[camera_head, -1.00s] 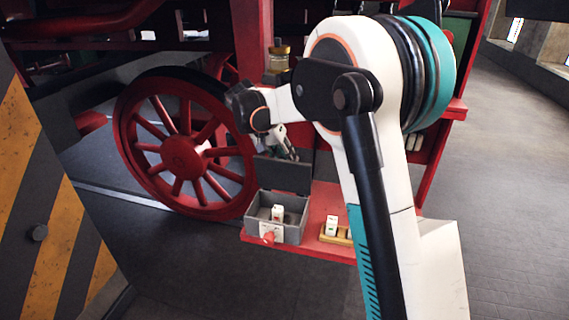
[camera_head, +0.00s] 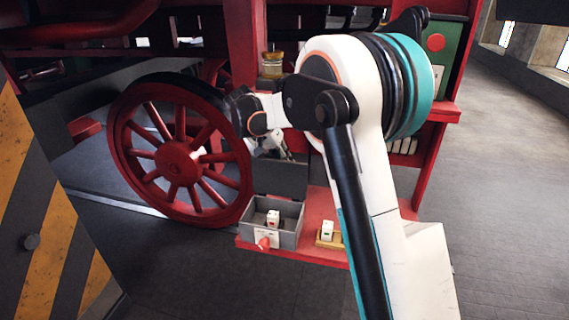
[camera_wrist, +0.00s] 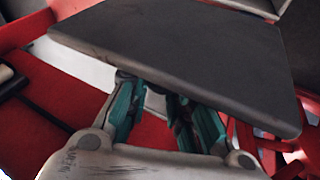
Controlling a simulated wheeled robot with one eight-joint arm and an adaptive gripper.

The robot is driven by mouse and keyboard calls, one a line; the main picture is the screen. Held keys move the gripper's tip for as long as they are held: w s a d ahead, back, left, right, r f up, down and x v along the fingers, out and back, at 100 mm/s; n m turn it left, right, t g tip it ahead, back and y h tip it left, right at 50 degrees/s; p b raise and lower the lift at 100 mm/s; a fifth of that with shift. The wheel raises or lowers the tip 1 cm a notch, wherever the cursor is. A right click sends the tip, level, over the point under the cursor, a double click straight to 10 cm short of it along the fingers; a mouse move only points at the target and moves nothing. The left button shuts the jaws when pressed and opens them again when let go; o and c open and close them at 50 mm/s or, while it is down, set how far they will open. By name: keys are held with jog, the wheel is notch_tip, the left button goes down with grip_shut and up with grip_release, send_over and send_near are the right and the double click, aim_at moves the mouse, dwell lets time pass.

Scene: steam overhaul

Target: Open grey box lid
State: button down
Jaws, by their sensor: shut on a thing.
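The grey box (camera_head: 288,238) stands on the red ledge, its top open and its lid (camera_head: 281,180) raised about upright at the back. A white block with a red mark (camera_head: 273,218) is inside the box. My gripper (camera_head: 275,150) is at the top edge of the lid, partly hidden by my arm. In the wrist view the lid (camera_wrist: 185,55) is a wide dark grey panel across the picture. The teal fingers of my gripper (camera_wrist: 160,105) meet its near edge, shut on it; their tips are partly hidden by the panel.
A wooden tray (camera_head: 326,243) with a white block (camera_head: 327,230) sits right of the box on the red ledge (camera_head: 310,252). A big red spoked wheel (camera_head: 178,160) is close on the left. A brass-topped jar (camera_head: 272,66) stands above. Open floor lies to the right.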

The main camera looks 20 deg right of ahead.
jog(key=shift+w+a, duration=0.15)
dwell(0.8)
jog(key=c, duration=1.7)
grip_release()
jog(key=o, duration=0.3)
jog(key=shift+w+a, duration=0.15)
jog(key=shift+a, duration=0.05)
jog(key=v, duration=1.1)
jog(key=shift+r, duration=0.45)
jog(key=s+f+n+t+y+b, duration=0.2)
jog(key=s+f+b, duration=0.15)
jog(key=s, duration=0.65)
jog(key=s+f+n+t+y+b, duration=0.1)
jog(key=s+f+n+b, duration=0.3)
jog(key=s, duration=0.6)
jog(key=s+a+f+n+t+y+b, duration=0.2)
jog(key=s+f+b, duration=0.5)
jog(key=s+f, duration=0.6)
jog(key=s+a+t, duration=0.1)
jog(key=s+t, duration=0.1)
jog(key=shift+s+f+y, duration=0.3)
jog(key=shift+y, duration=0.1)
